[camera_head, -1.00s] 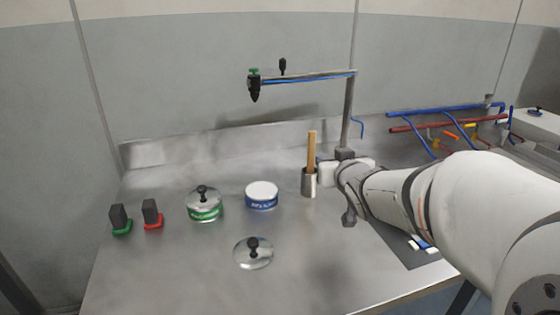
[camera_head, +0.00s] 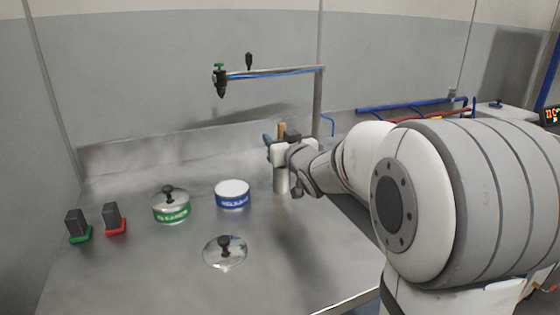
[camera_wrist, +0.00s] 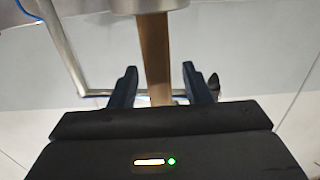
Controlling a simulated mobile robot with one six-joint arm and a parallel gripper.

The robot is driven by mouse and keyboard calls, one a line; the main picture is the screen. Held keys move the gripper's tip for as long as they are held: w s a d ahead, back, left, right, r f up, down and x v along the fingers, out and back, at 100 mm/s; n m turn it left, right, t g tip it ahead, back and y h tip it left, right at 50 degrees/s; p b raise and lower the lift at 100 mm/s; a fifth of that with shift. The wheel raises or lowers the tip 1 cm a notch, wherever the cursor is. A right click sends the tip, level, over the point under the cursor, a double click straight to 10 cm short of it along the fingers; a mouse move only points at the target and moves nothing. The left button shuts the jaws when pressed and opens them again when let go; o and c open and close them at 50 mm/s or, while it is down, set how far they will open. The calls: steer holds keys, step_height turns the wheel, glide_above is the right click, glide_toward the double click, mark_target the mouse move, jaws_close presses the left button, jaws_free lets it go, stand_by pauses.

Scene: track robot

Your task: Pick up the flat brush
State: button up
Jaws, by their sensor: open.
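The flat brush shows as a wooden handle (camera_head: 282,130) standing in a metal cup (camera_head: 281,183) toward the back of the bench. Its lower end is hidden in the cup. My gripper (camera_head: 276,146) is at the handle above the cup and covers part of it. In the wrist view the handle (camera_wrist: 155,50) runs between the two dark fingers of my open gripper (camera_wrist: 159,70), with a visible gap on each side.
A blue-banded tin (camera_head: 232,195), a green-banded tin (camera_head: 170,208) with a knobbed lid, and a loose lid (camera_head: 225,252) lie left of the cup. Two dark blocks on green (camera_head: 77,226) and red (camera_head: 113,219) bases stand far left. A post with an arm (camera_head: 290,74) rises behind.

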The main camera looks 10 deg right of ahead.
steer(key=shift+w, duration=0.1)
steer(key=shift+c, duration=0.2)
steer(key=shift+a, duration=0.1)
jaws_close()
